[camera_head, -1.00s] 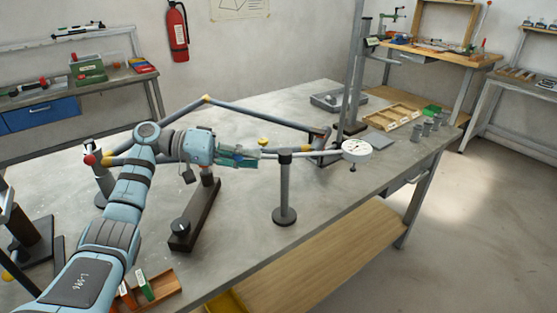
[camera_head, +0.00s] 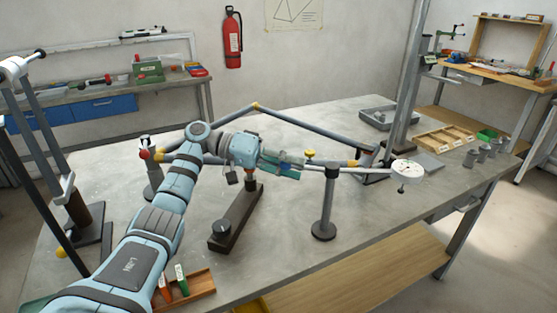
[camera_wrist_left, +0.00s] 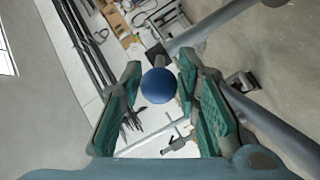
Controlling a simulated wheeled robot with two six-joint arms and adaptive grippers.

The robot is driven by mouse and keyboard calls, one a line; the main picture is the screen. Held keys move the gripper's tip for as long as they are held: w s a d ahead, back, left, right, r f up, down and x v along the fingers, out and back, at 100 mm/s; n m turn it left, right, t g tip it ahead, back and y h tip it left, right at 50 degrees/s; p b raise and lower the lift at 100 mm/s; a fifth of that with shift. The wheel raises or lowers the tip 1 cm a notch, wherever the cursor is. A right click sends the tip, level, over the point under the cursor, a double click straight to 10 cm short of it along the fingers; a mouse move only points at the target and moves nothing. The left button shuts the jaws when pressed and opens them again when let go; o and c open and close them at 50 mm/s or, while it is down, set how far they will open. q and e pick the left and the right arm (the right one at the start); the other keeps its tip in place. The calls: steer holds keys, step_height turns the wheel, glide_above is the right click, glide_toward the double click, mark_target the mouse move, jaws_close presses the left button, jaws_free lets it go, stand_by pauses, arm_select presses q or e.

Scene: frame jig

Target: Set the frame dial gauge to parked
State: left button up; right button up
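The dial gauge (camera_head: 407,171), with a round white face, hangs at the right end of a thin bar in the head view. The bar runs along a grey post (camera_head: 326,205) and under a yellow knob (camera_head: 310,153). My left gripper (camera_head: 300,164) is at the bar's left part, just left of that post. In the left wrist view, its green fingers (camera_wrist_left: 160,68) stand apart, with a blue ball (camera_wrist_left: 158,86) between or just beyond their tips. I cannot tell whether they touch it. My right gripper is not in view.
A dark base with a knob (camera_head: 221,232) lies below my left wrist. A long grey linkage (camera_head: 308,126) runs behind it. A wooden box (camera_head: 200,285) is at the front edge.

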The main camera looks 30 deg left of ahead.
arm_select(q)
steer(key=v, duration=1.1)
steer(key=shift+s+a, duration=0.2)
steer(key=shift+a, duration=0.1)
